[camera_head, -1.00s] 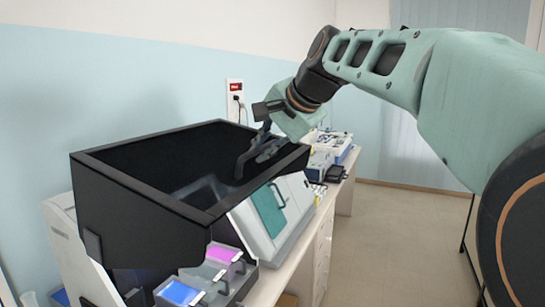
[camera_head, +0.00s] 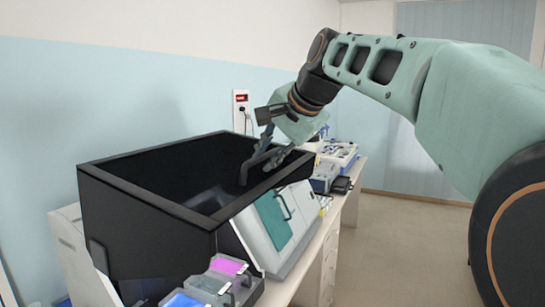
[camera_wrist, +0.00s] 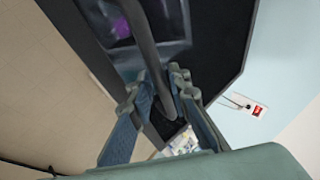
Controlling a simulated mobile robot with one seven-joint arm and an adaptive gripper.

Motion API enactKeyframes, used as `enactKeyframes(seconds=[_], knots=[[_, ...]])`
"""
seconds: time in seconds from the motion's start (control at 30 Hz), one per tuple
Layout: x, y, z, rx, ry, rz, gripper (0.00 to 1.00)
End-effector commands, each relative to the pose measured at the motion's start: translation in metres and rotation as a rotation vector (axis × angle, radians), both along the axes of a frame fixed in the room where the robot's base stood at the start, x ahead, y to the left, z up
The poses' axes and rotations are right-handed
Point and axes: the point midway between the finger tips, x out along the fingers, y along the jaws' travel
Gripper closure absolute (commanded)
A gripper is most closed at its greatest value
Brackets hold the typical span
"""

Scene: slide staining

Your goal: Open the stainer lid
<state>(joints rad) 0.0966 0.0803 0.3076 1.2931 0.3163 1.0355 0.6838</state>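The stainer (camera_head: 130,220) is a large black-walled box on the bench, left of centre in the head view. Its top looks open or covered by a clear dark pane; I cannot tell which. A dark curved handle (camera_head: 244,172) shows over the box near its right rim. In the wrist view the grey handle bar (camera_wrist: 143,35) runs between my fingers. My gripper (camera_head: 265,160) reaches over that rim from the right. In the wrist view its blue-grey fingers (camera_wrist: 160,84) lie close on both sides of the bar and appear shut on it.
A white unit with a teal panel (camera_head: 272,222) stands against the stainer's right side. Pink (camera_head: 228,267) and blue (camera_head: 184,300) dye trays sit in front. Lab items (camera_head: 338,152) stand farther along the bench. A wall socket (camera_head: 241,110) is behind. The floor at right is clear.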

Motion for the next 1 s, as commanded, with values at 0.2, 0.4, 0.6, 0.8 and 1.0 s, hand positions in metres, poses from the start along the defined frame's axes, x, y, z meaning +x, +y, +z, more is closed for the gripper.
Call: enactKeyframes(seconds=[0.2, 0.4, 0.6, 0.8, 1.0], knots=[[-0.004, -0.003, 0.005, 0.001, 0.001, 0.0, 0.83], [-0.025, -0.017, 0.03, 0.001, -0.002, -0.002, 0.83], [-0.049, -0.036, 0.06, 0.0, -0.004, -0.002, 0.83], [-0.066, -0.047, 0.078, -0.001, -0.001, -0.001, 0.83], [-0.071, -0.051, 0.084, 0.0, -0.001, 0.0, 0.83]])
